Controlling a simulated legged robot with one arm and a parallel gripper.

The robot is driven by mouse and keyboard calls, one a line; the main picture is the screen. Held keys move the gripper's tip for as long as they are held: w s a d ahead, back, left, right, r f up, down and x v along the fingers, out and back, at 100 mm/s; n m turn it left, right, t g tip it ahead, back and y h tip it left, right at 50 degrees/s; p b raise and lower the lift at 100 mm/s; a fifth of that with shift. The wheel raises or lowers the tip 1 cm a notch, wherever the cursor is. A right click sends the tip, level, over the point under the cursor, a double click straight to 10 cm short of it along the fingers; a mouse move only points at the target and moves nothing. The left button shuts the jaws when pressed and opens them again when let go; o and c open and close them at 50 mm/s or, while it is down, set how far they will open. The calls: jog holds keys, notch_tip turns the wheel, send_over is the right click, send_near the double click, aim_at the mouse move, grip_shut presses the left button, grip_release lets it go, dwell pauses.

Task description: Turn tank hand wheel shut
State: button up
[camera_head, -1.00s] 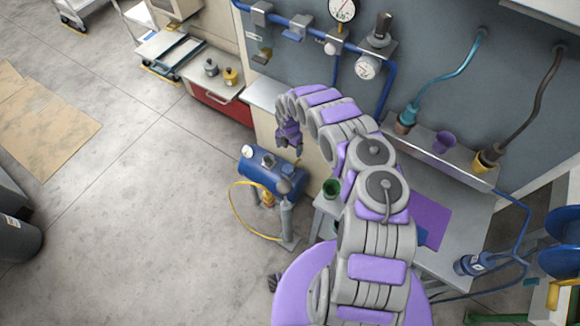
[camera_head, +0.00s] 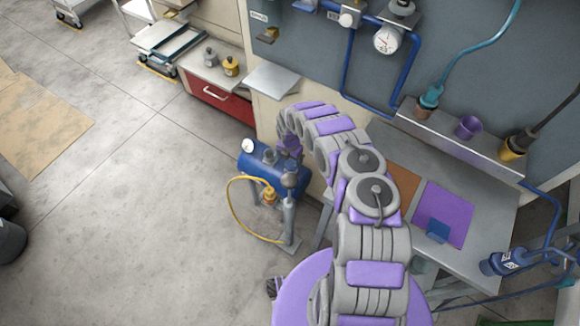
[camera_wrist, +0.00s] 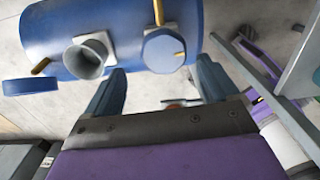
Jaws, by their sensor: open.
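The blue tank (camera_head: 262,172) lies on its side on a stand near the cabinet; it also fills the top of the wrist view (camera_wrist: 125,25). In the wrist view a grey, cup-like fitting (camera_wrist: 92,55), a blue faceted round part (camera_wrist: 163,50) and a blue disc (camera_wrist: 30,86) show on or beside the tank. I cannot tell for sure which is the hand wheel. My gripper (camera_wrist: 160,88) is open and empty, its two dark fingers pointing at the tank. In the head view my gripper (camera_head: 290,147) is above the tank's right end, pointing down; its fingertips are hard to make out.
A yellow hose (camera_head: 236,209) loops from the tank to a grey post (camera_head: 289,218). A grey workbench (camera_head: 450,255) with a purple mat (camera_head: 443,214) stands at the right, below a pipe-hung wall. A red drawer (camera_head: 222,101) is behind the tank. The floor at left is open.

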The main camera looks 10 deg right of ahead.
aim_at(291, 164)
jog(key=shift+d+f+b, duration=0.25)
jog(key=shift+f+b, duration=0.3)
jog(key=shift+f, duration=0.7)
jog(key=shift+d+f, duration=0.45)
jog(key=shift+d, duration=0.05)
jog(key=shift+a, duration=0.55)
jog(key=c, duration=0.3)
jog(key=shift+d, duration=0.35)
jog(key=c, duration=0.5)
jog(key=shift+c, duration=1.2)
jog(key=shift+a, duration=0.1)
